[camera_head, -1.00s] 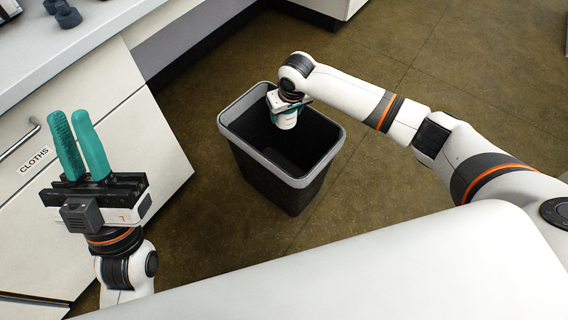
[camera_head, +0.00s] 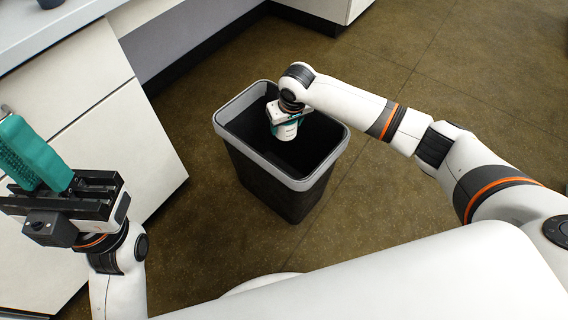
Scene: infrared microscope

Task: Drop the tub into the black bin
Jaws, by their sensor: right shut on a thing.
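The black bin (camera_head: 272,190) stands on the floor in the middle of the head view, with a grey rim and an open top. My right gripper (camera_head: 285,122) points down over the bin's opening and is shut on the tub (camera_head: 287,131), a small white container with a teal part beside it. The tub hangs at the mouth of the bin; its exact height against the rim is hard to tell. My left gripper (camera_head: 35,155) is at the left edge, pointing up, with its teal fingers close together and partly overlapping; the gap between them is not clear.
White cabinets (camera_head: 125,150) with a pale worktop (camera_head: 45,45) stand at the left. Another cabinet (camera_head: 322,8) is at the top. The brown floor (camera_head: 440,90) is clear to the right of the bin.

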